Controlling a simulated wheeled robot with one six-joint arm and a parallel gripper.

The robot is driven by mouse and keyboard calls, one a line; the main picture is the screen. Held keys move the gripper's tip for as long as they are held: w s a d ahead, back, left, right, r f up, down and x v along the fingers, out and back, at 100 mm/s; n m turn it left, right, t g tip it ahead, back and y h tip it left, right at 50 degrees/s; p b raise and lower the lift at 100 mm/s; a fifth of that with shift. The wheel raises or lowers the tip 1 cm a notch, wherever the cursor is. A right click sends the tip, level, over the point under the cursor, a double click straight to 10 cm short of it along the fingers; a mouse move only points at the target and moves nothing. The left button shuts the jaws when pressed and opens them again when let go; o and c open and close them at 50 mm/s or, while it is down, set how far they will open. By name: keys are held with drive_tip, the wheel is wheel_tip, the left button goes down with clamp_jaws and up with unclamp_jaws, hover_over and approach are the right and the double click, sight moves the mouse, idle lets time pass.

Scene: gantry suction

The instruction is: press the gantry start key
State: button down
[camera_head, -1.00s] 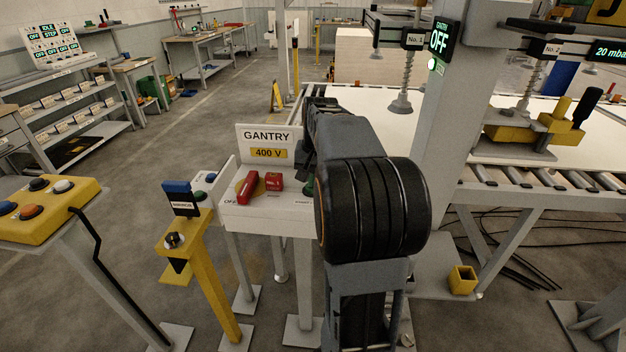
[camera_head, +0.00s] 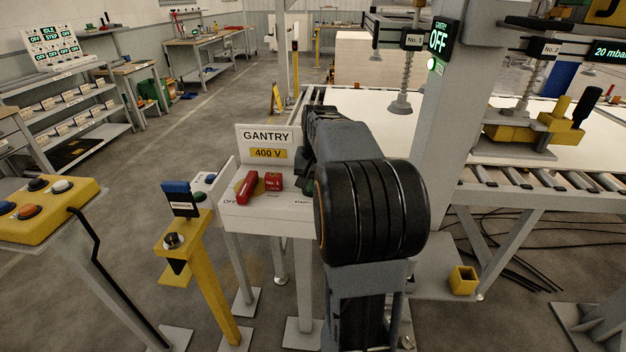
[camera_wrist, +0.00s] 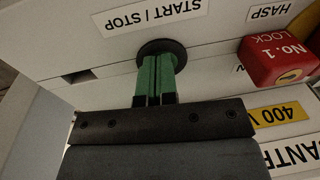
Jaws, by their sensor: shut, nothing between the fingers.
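The white gantry panel (camera_head: 265,225) carries a GANTRY 400 V sign. In the wrist view, the dark round collar of the start key (camera_wrist: 162,46) sits beside the START / STOP label (camera_wrist: 152,15). My gripper (camera_wrist: 157,62) is shut, with nothing held. Its narrow green-looking fingers reach to the collar and cover its middle, so how far the key is pressed cannot be told. In the head view, my gripper (camera_head: 304,180) is at the panel's right side, partly behind my arm, and the key is hidden.
A red No. 1 lock (camera_wrist: 280,60) and a red handle (camera_head: 247,187) are left of my gripper in the head view. A yellow post (camera_head: 190,255) and a yellow button box (camera_head: 45,210) stand further left. The conveyor (camera_head: 530,180) is to the right.

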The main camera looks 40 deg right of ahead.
wheel_tip(320, 180, up, 14)
drive_tip(key=s+p, duration=0.1)
drive_tip(key=p, duration=0.3)
drive_tip(key=shift+d, duration=0.2)
drive_tip(key=shift+s, duration=0.1)
idle(1.3)
drive_tip(key=a+f, duration=0.1)
drive_tip(key=f, duration=0.1)
drive_tip(key=s+a+f+n, duration=0.1)
drive_tip(key=a+f, duration=0.1)
drive_tip(key=f, duration=0.1)
drive_tip(key=a+f+n, duration=0.1)
drive_tip(key=f, duration=0.1)
drive_tip(key=shift+s+a+f+t+h, duration=0.15)
drive_tip(key=shift+f+t+h, duration=0.15)
drive_tip(key=shift+f+t, duration=0.1)
drive_tip(key=s+a+f+n, duration=0.3)
drive_tip(key=s+a, duration=0.2)
drive_tip(key=a, duration=0.3)
drive_tip(key=s+a+f+n+t, duration=0.1)
drive_tip(key=s+a+f+n, duration=0.2)
drive_tip(key=a, duration=0.6)
drive_tip(key=shift+s+f+n+t, duration=0.3)
drive_tip(key=shift+s+n, duration=0.1)
drive_tip(key=shift+s, duration=0.5)
